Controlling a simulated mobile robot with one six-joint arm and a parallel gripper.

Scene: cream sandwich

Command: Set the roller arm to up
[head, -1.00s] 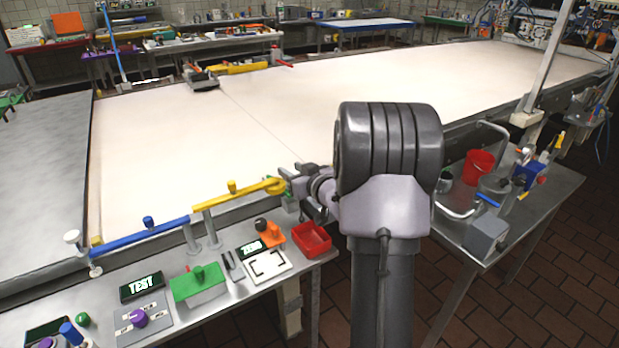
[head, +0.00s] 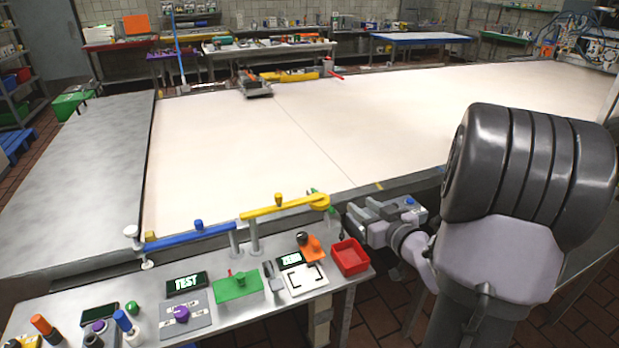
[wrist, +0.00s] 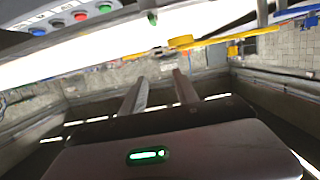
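A yellow bar (head: 283,208) with a rounded hook end lies along the near edge of the white belt in the head view, held on a grey post. A blue bar (head: 190,240) runs in line with it on the left. Both lie nearly level; I cannot tell for sure which one is the roller arm. My gripper (head: 358,214) is just right of the yellow hook end, apart from it. In the wrist view its two fingers (wrist: 160,88) are spread with nothing between them, and a yellow round piece (wrist: 180,42) shows beyond the tips.
The steel side table (head: 225,318) in front carries a red bin (head: 350,257), a green block (head: 238,287), an orange-handled piece (head: 312,246) and a purple knob (head: 182,314). The wide white belt (head: 230,150) is mostly clear. Tiled floor is open at the lower right.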

